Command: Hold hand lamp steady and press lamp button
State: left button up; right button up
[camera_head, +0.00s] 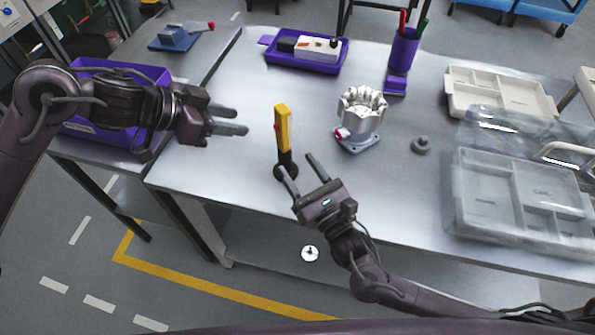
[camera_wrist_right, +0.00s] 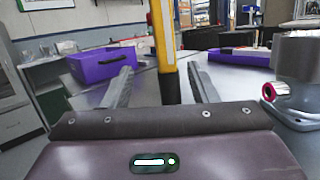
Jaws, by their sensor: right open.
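The hand lamp (camera_head: 283,132) stands upright on the metal table, with a yellow upper body, a black lower part and a round dark base. A small red spot, perhaps the button, shows on its left side. My right gripper (camera_head: 302,171) is open, with its fingers pointing at the lamp's lower part from the front. In the right wrist view the lamp (camera_wrist_right: 164,45) stands between the open fingers (camera_wrist_right: 165,88), and its base is hidden. My left gripper (camera_head: 246,131) is left of the lamp, apart from it, fingers pointing right. Its fingers look slightly apart, with nothing between them.
A silver machined housing (camera_head: 362,110) on a blue-grey base stands right of the lamp. A purple tray (camera_head: 312,64), a purple pen cup (camera_head: 404,48) and grey organizer boxes (camera_head: 520,195) sit farther around. A purple bin (camera_head: 150,72) is at left.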

aim_at(288, 163)
jog(key=w+f, duration=0.1)
jog(key=f, duration=0.1)
jog(key=w+f+g, duration=0.1)
jog(key=f+g+h, duration=0.1)
jog(key=f, duration=0.1)
jog(key=shift+w+a+f+n, duration=0.3)
jog(key=shift+w, duration=0.1)
jog(key=x, duration=0.7)
jog(key=shift+w+a+f, duration=0.15)
jog(key=shift+w+f, duration=0.1)
jog(key=shift+w, duration=0.1)
pick_arm(q)
jog(key=shift+w, duration=0.1)
pick_arm(e)
jog(key=c, duration=1.1)
pick_arm(q)
grip_shut()
pick_arm(e)
jog(key=shift+c, duration=0.3)
